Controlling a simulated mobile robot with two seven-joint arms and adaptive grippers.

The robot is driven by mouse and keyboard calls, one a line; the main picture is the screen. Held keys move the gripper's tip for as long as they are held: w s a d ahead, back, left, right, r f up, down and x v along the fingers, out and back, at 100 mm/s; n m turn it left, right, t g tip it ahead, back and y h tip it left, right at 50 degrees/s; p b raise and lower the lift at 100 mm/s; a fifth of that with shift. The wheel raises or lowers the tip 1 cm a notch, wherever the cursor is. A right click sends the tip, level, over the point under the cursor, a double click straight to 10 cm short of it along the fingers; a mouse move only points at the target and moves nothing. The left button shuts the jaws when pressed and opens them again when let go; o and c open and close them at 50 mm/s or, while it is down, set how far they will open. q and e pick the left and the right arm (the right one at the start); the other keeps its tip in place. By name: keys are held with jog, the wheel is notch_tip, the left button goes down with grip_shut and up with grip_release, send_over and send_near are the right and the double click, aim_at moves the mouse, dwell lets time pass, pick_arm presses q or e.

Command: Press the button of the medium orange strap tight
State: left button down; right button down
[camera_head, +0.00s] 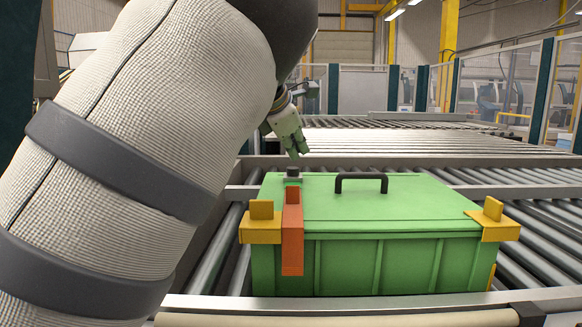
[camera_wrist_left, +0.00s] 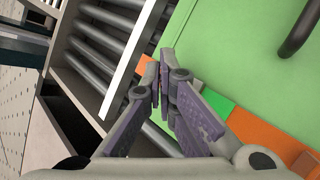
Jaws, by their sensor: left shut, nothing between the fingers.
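The orange strap (camera_head: 292,235) runs over the front left part of the green box (camera_head: 405,205) and down its front. A dark button (camera_head: 292,171) sits at its far end on the lid. My left gripper (camera_head: 297,155) is shut and empty, pointing down just above and behind the button as seen in the head view; whether it touches cannot be told. In the left wrist view, the shut fingers (camera_wrist_left: 164,84) show over the lid's edge. The orange strap (camera_wrist_left: 262,138) lies to their right there, and the button cannot be made out. My right gripper is not in view.
The box stands on a roller conveyor (camera_head: 545,215). A black handle (camera_head: 361,177) rises from the lid right of the strap. Yellow corner clips (camera_head: 262,228) (camera_head: 493,224) stick up at the box's front corners. My left arm covers the head view's left side.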

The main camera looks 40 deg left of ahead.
aim_at(296, 169)
pick_arm(q)
jog(key=shift+f, duration=0.15)
jog(key=shift+r, duration=2.55)
jog(key=shift+f, duration=0.1)
